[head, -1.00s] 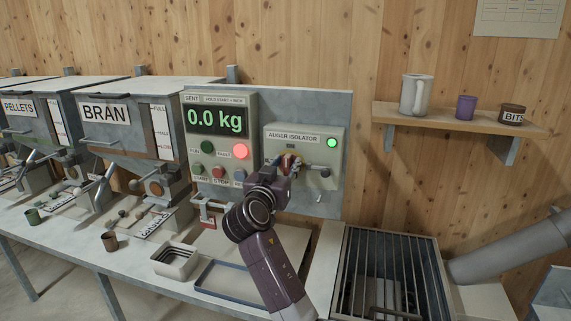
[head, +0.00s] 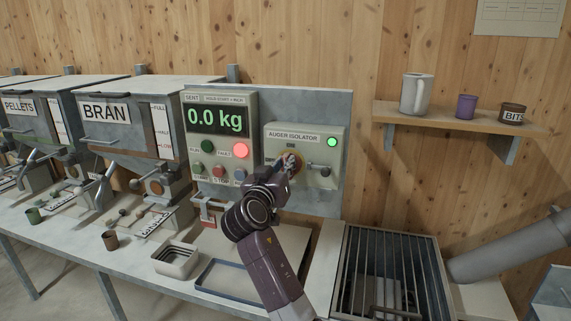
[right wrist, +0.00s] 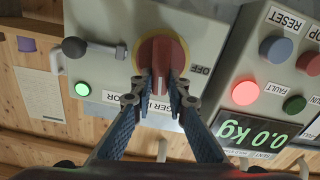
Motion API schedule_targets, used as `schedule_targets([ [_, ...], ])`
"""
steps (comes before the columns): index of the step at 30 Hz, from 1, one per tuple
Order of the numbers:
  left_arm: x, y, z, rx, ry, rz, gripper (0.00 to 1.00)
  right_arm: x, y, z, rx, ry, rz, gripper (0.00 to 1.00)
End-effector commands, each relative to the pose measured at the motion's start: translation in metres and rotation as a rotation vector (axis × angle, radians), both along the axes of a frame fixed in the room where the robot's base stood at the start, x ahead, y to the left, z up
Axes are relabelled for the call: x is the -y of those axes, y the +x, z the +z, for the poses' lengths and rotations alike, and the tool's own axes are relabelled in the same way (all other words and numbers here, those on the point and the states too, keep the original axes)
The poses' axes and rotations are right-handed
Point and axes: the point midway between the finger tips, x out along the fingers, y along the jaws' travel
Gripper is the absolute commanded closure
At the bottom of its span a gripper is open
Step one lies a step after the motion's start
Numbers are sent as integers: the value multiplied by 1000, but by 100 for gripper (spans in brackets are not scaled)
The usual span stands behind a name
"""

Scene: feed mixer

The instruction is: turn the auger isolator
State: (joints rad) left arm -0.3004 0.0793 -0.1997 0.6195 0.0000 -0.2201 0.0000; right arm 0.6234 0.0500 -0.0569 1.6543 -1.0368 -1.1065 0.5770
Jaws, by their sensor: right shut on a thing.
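The auger isolator is a grey-green box (head: 328,152) on the back panel in the head view, with a lit green lamp (head: 332,142). Its red rotary knob (right wrist: 161,55) on a yellow ring fills the upper middle of the right wrist view. The knob's grip bar runs up and down in that picture, and the OFF label (right wrist: 200,70) lies to its right. My right gripper (right wrist: 160,85) is shut on the knob bar, one finger on each side. In the head view my right gripper (head: 290,163) partly hides the knob. My left gripper is not in view.
A scale panel (head: 220,150) reading 0.0 kg, with a lit red lamp, stands just left of the isolator. A small lever (head: 320,168) sticks out right of the knob. A barred hopper (head: 395,270) is at lower right; a shelf (head: 450,117) hangs above it.

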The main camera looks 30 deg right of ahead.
Motion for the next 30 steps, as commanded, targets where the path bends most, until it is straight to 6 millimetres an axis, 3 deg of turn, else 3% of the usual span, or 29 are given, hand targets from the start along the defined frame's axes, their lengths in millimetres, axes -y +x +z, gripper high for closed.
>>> schedule_targets([
  [30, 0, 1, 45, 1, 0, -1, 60, -8, 10, -8, -732, -623, 2, 100],
])
